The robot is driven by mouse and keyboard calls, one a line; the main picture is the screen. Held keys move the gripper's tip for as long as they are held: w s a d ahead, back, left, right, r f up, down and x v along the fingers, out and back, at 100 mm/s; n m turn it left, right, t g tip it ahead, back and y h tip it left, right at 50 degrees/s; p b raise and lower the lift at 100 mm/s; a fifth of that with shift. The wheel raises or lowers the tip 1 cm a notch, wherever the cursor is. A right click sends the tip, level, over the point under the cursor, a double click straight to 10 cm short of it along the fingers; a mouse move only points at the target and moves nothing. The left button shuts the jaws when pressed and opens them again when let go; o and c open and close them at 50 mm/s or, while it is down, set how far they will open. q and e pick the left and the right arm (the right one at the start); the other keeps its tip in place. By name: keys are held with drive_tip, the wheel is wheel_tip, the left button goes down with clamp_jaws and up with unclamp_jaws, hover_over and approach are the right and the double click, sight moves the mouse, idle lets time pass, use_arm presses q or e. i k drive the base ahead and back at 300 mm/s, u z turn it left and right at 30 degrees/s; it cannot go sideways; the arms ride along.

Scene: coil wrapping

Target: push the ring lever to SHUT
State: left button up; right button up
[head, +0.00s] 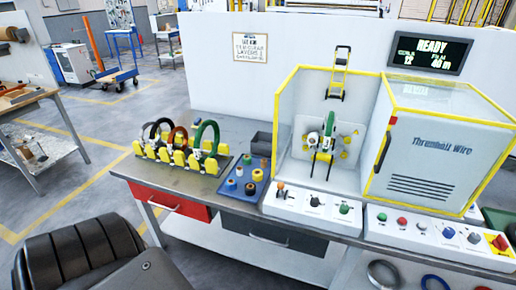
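A control box (312,205) stands at the front of a yellow-framed clear enclosure. At its left end is a small upright lever with an orange-brown knob (281,187). A dark switch (315,201) and a green knob (344,209) sit to its right. The labels are too small to read, so I cannot tell which control is the ring lever or its setting. Inside the enclosure, a wrapping head (321,140) with white and green parts is mounted on a pale plate. Neither of my grippers is in view.
A rack (182,158) of several coils stands at the left of the bench. A blue tray (244,184) of small rolls lies beside the control box. A second panel (440,235) with buttons and a red-yellow switch is at right. A display (431,50) reads READY. A black ribbed shape (80,250) fills the bottom left.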

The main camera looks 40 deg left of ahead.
sight(281, 186)
drive_tip(key=u, duration=1.15)
drive_tip(key=k, duration=1.3)
drive_tip(key=u, duration=0.3)
drive_tip(key=i, duration=0.3)
drive_tip(key=u, duration=0.6)
drive_tip(key=i, duration=0.95)
